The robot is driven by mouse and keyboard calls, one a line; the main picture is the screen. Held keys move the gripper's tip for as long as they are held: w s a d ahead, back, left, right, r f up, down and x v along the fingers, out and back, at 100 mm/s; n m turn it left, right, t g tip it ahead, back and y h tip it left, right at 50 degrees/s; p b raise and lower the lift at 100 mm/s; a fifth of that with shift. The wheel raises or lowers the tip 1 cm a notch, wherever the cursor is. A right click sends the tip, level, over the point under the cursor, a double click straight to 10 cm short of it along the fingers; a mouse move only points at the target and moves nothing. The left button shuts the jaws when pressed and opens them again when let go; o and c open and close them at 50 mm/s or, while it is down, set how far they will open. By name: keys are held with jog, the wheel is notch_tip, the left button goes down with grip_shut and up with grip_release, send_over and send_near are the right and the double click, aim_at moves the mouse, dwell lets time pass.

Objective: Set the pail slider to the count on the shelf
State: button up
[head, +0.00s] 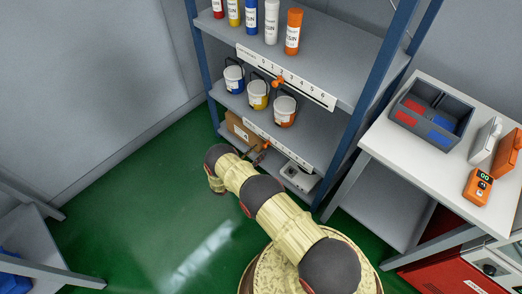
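Three pails stand on the middle shelf: a blue one (234,79), a yellow one (258,95) and an orange one (285,111). A white number strip (290,155) runs along that shelf's front edge. A small orange slider (266,145) shows on it; its number is too small and partly covered to read. My gripper (258,157) is small and dark, just below and left of this slider. I cannot tell whether it touches the slider, or whether its fingers are open.
Several bottles (271,22) stand above. A cardboard box (240,130) and grey device (299,176) are below. A table (390,150) stands right; green floor is clear left.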

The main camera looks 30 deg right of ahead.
jog(key=shift+x, duration=1.4)
jog(key=shift+c, duration=0.8)
jog(key=c, duration=0.8)
jog(key=shift+s, duration=0.1)
grip_shut()
